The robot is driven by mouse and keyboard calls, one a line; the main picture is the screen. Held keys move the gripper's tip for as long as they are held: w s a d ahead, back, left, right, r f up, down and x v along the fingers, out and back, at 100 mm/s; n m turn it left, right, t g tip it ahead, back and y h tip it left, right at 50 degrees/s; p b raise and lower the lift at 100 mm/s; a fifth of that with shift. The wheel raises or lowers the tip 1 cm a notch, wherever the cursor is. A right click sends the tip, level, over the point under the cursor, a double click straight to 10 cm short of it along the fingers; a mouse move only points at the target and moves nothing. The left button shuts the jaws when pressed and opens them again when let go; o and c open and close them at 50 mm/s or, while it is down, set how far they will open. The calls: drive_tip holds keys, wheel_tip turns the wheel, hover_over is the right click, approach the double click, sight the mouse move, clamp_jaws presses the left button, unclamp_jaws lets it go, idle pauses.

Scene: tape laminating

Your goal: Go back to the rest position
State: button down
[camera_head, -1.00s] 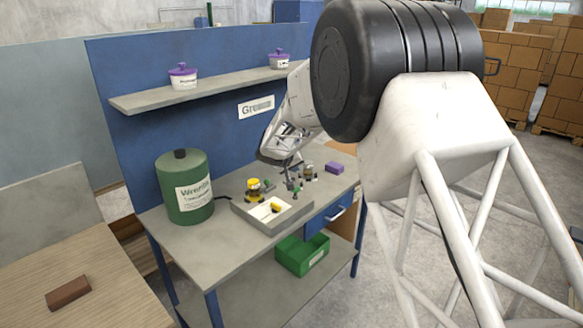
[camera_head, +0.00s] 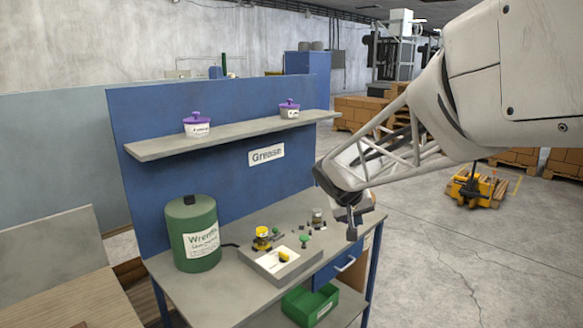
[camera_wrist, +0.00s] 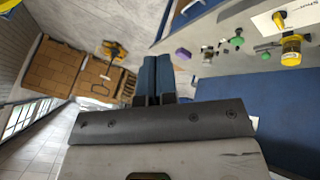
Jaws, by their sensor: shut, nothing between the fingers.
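My gripper (camera_head: 352,234) hangs near the right end of the workbench (camera_head: 190,287) in the head view, pointing down. In the wrist view its two blue-grey fingers (camera_wrist: 154,62) lie side by side, shut with nothing between them. The fingers are clear of the bench objects, which appear upside down at the upper right of that view. A purple block (camera_wrist: 183,53) lies near the bench edge there; it is not clearly seen in the head view, where my arm covers that part.
On the bench are a green drum (camera_head: 193,240), a grey tray (camera_head: 262,266) with a yellow piece, a yellow item (camera_head: 262,240) and several small parts. A shelf (camera_head: 165,147) holds two purple-lidded tubs. A green bin (camera_head: 308,306) sits below. Open floor (camera_head: 430,260) lies to the right.

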drive_tip(key=s+d+f+g+y, duration=0.1)
drive_tip(key=s+d+y, duration=0.1)
drive_tip(key=s, duration=3.3)
drive_tip(key=shift+f+m+g+y, duration=0.3)
drive_tip(key=shift+g+y, duration=0.1)
drive_tip(key=shift+y, duration=0.5)
drive_tip(key=shift+s, duration=0.1)
